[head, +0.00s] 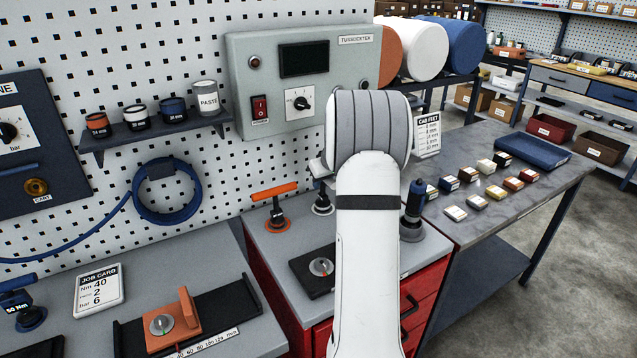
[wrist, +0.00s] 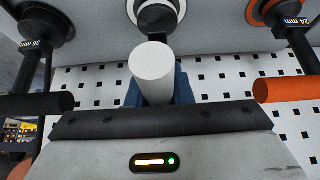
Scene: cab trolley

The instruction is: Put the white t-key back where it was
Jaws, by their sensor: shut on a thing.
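The white t-key (wrist: 152,62) is seen in the wrist view with its round handle end towards the camera. My gripper (wrist: 157,92) is shut on the handle, with blue fingers on both sides. A white-ringed stand (wrist: 155,14) lies just beyond the handle and in line with it. In the head view this white-ringed stand (head: 322,208) is on the grey trolley top, between the orange and dark t-keys.
The orange t-key (head: 275,200) stands left and the dark t-key (head: 413,205) right, close by. A black block with a dial (head: 318,268) lies in front on the red trolley (head: 272,290). The pegboard and grey control box (head: 300,85) rise behind.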

